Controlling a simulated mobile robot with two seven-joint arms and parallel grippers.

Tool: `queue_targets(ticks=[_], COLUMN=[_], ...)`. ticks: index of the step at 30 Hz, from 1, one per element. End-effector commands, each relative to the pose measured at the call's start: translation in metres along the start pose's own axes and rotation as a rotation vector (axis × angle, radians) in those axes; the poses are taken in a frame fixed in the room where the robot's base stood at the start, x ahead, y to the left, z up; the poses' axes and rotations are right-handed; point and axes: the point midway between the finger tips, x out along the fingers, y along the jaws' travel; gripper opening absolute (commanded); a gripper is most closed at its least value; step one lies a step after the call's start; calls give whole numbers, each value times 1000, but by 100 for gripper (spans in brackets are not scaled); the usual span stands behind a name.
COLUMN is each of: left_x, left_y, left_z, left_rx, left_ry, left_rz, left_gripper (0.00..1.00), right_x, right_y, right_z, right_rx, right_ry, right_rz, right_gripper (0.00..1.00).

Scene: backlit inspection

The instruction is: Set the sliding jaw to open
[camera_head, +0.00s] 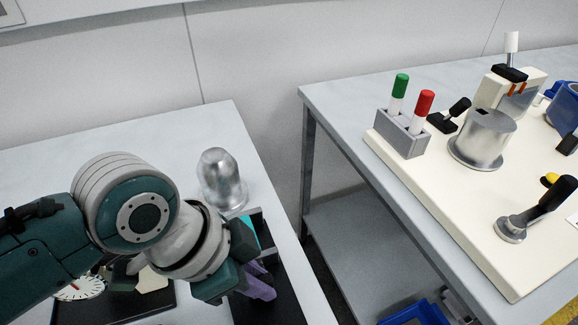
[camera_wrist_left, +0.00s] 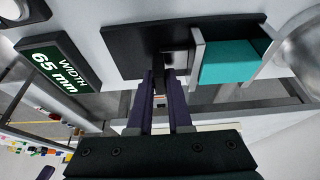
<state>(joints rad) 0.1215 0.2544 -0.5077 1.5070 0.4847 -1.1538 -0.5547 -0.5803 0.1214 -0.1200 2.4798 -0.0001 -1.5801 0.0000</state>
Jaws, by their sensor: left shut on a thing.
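My left gripper (camera_head: 264,290) reaches down at the right end of the left bench. In the left wrist view its purple fingers (camera_wrist_left: 165,78) are shut on a small part at the sliding jaw; the tips partly hide it. The sliding jaw (camera_wrist_left: 197,62) looks like an upright light grey plate. A teal block (camera_wrist_left: 229,62) stands beside it, with another grey plate (camera_wrist_left: 262,52) on its far side. These stand at a black base plate (camera_wrist_left: 125,42). In the head view my gripper hides most of this fixture. My right gripper is not in view.
A shiny metal dome (camera_head: 221,180) stands close behind the fixture. A sign reading "WIDTH 65 mm" (camera_wrist_left: 52,65) is at the left in the wrist view. A gap separates this bench from the right bench, which holds a cream board (camera_head: 450,205) with several fittings.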

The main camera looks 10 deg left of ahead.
Motion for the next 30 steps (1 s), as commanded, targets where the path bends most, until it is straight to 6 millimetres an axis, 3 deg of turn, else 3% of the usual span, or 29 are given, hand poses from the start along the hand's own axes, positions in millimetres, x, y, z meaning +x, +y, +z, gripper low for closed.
queue_targets(ticks=[13,21,29,30], left_x=[-1,-3,0,0], left_y=[1,34,36,36], left_z=[0,-1,-1,-1], left_rx=[0,0,-1,-1], left_ry=[-1,-3,1,1], left_rz=[0,3,5,5], left_gripper=[0,0,0,22], right_x=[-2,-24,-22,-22], right_y=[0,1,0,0], right_z=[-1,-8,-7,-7], right_rx=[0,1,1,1], right_ry=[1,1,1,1], right_rz=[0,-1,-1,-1], right_gripper=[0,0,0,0])
